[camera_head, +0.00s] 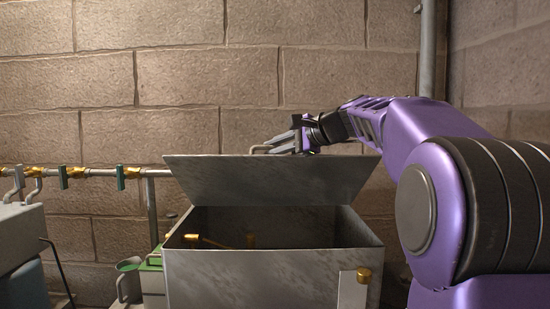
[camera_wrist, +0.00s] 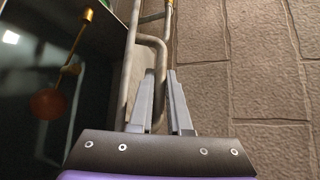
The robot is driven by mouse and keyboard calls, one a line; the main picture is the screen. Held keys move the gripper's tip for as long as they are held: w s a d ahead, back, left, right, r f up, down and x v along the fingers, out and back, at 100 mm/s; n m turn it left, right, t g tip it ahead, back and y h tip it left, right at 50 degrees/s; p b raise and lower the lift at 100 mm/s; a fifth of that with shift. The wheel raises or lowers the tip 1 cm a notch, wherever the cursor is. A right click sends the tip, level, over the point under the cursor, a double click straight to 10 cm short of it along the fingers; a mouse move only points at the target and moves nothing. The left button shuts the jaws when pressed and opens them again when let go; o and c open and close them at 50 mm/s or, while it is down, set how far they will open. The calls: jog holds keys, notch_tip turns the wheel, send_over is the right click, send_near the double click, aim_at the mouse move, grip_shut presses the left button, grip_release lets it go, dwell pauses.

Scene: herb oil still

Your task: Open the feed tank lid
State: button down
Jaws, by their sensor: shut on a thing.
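The feed tank (camera_head: 270,280) is a grey metal box in the middle of the head view. Its lid (camera_head: 270,180) stands raised at the back, steeply tilted, and the dark inside shows. My gripper (camera_head: 283,143) is at the lid's upper edge, behind it in the head view. The bent grey lid handle (camera_head: 260,149) runs between its fingers. In the wrist view my gripper (camera_wrist: 163,75) is shut on the handle (camera_wrist: 152,42). Part of the grip is hidden by the fingers.
A brass rod (camera_head: 215,243) shows inside the tank; the wrist view shows an orange ball (camera_wrist: 48,104) there. A brick wall (camera_head: 180,75) stands close behind. A pipe with valves (camera_head: 100,172) runs at left. A green-topped box (camera_head: 153,262) and a can (camera_head: 129,280) stand left of the tank.

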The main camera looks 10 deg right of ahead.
jog(key=shift+m+g, duration=0.4)
jog(key=shift+g, duration=0.2)
jog(key=w+r, duration=0.2)
jog(key=w, duration=0.1)
jog(key=shift+d+r, duration=0.25)
jog(key=shift+d, duration=0.05)
jog(key=shift+w+d+r, duration=0.15)
jog(key=shift+w+r, duration=0.3)
jog(key=shift+w, duration=0.3)
jog(key=shift+w+d+r, duration=0.15)
jog(key=shift+w+r, duration=0.3)
jog(key=shift+w, duration=0.3)
jog(key=shift+r, duration=0.1)
jog(key=c, duration=1.2)
grip_release()
jog(key=shift+o, duration=0.2)
jog(key=v, duration=1.7)
jog(key=shift+s, duration=0.2)
jog(key=shift+r, duration=0.15)
jog(key=shift+c, duration=0.2)
